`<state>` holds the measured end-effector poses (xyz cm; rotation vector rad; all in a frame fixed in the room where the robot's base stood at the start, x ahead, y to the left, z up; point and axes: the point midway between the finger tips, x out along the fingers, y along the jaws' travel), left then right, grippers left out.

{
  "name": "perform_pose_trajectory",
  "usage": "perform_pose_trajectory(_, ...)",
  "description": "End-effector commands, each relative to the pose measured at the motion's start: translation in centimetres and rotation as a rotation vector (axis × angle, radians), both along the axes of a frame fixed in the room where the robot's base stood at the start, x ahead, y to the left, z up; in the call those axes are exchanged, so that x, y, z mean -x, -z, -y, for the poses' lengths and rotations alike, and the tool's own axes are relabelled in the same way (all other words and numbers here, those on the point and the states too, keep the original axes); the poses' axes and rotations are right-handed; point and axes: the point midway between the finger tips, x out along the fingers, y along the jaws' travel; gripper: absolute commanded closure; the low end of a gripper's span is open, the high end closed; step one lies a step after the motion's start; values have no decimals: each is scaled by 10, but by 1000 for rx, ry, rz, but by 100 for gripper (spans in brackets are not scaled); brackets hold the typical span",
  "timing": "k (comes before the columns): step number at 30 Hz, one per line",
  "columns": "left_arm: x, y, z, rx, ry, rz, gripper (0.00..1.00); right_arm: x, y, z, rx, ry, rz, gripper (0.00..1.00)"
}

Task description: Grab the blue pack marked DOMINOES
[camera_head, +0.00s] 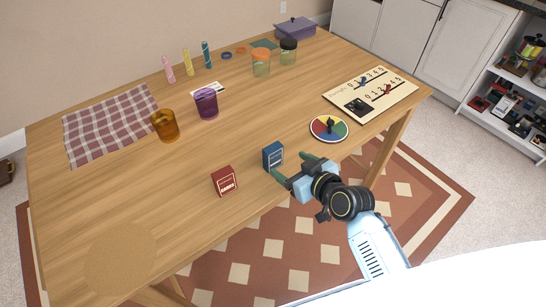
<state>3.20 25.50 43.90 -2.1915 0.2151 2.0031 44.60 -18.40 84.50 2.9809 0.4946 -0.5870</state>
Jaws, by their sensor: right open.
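The blue pack (273,155) stands upright near the front edge of the wooden table; its label is too small to read for sure. My right gripper (290,167) is just to the right of the blue pack, with its green-tipped fingers apart and one fingertip close to the pack's lower right side. I cannot tell whether it touches. Nothing shows between the fingers. My left gripper is out of view.
A round coloured spinner (328,128) lies right of the blue pack, with a cream scoreboard (370,95) behind it. A purple cup (206,103) and an amber cup (164,126) stand further back. A checked cloth (110,123) lies at left.

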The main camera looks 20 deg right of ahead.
Motion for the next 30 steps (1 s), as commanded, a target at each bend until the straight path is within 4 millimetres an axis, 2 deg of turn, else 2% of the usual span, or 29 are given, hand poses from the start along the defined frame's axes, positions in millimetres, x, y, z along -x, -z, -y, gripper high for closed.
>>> perform_pose_trajectory(1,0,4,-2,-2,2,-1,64,-11,5,-4,-3,1,1,25)
perform_pose_trajectory(6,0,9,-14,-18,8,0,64,-37,17,-13,-2,1,-2,25)
perform_pose_trajectory(14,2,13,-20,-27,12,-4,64,-55,23,-19,-2,0,-2,25)
perform_pose_trajectory(21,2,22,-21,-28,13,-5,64,-87,34,-29,-2,0,-3,25)
perform_pose_trajectory(25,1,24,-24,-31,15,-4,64,-97,37,-31,0,-1,-3,25)
perform_pose_trajectory(30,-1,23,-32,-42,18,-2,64,-99,38,-32,1,0,-3,25)
